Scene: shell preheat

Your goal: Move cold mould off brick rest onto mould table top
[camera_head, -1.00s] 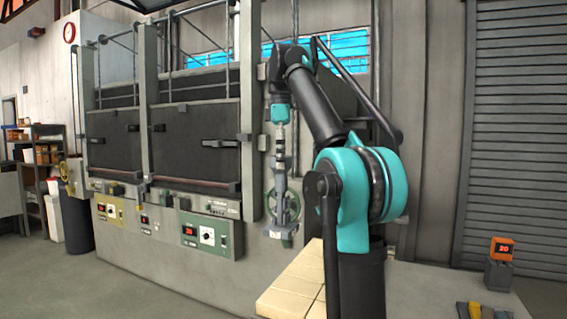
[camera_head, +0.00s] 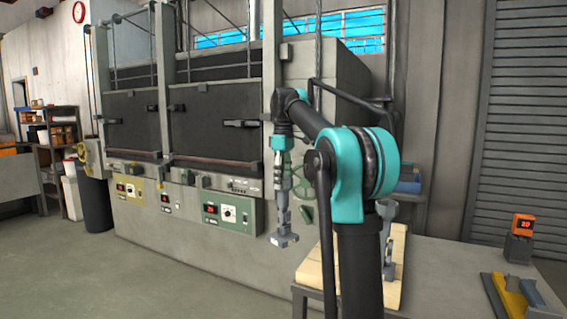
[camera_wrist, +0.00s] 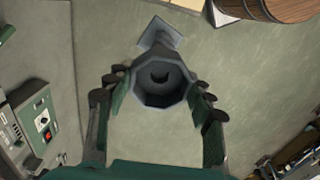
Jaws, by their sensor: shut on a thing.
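My gripper (camera_wrist: 155,92) is shut on a grey mould (camera_wrist: 152,82) in the wrist view. The mould has an eight-sided rim, a dark round hollow and a flat square foot beyond it. In the head view my gripper (camera_head: 283,192) hangs low with the mould (camera_head: 283,237) beneath it, in the air in front of the furnace wall. The cream brick top (camera_head: 320,264) of a low stand is to its right. A second grey mould-like piece (camera_head: 388,262) stands on that top, partly hidden by my arm. I cannot tell which surface is the mould table top.
A grey bench (camera_head: 445,285) at the right carries an orange display reading 20 (camera_head: 522,224) and yellow and blue tools (camera_head: 512,295). A furnace with control panels (camera_head: 228,211) stands behind. A wooden barrel (camera_wrist: 270,8) shows in the wrist view. Floor at the left is open.

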